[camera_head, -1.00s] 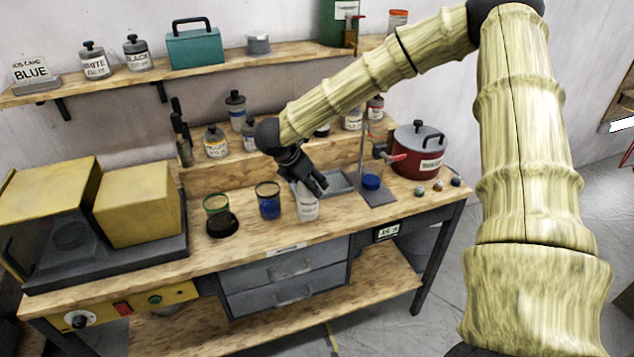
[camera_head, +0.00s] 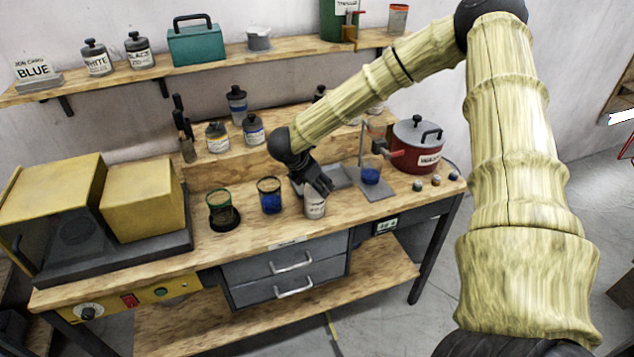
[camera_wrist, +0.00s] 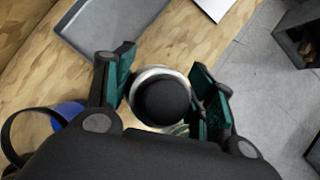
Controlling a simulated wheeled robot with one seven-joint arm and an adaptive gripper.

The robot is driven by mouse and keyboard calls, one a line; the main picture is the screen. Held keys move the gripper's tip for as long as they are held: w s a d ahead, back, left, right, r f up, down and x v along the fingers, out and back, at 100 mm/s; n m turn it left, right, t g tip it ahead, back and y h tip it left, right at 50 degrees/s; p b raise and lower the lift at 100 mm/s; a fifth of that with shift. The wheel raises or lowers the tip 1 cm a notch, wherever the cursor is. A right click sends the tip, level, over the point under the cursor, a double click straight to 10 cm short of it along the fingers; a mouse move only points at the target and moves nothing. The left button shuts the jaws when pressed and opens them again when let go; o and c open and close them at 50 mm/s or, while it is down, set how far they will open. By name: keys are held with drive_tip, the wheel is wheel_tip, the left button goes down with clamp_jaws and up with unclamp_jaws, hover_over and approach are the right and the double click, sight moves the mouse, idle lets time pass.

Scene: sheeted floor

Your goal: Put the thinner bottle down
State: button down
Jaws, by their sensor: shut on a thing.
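My gripper (camera_head: 318,186) is shut around a pale bottle (camera_head: 315,208) near the front edge of the wooden bench. In the head view the bottle looks upright, and my fingers hide its top. In the wrist view the bottle's round black cap (camera_wrist: 162,99) and pale shoulder sit between the two green-padded fingers (camera_wrist: 163,96). I cannot tell whether its base touches the bench (camera_head: 250,235). Other capped bottles stand on the raised ledge behind, including a yellow-labelled one (camera_head: 217,137) and a blue-labelled one (camera_head: 253,130).
A blue beaker (camera_head: 270,196) stands just left of the held bottle, with a green-rimmed beaker (camera_head: 221,208) farther left. A grey tray (camera_wrist: 110,35) lies close behind. A stand with a blue vessel (camera_head: 370,177) and a red pot (camera_head: 417,150) are to the right.

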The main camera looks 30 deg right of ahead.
drive_tip(key=c, duration=0.5)
unclamp_jaws()
drive_tip(key=shift+a, duration=0.1)
drive_tip(key=b+v, duration=0.4)
drive_tip(key=v, duration=0.8)
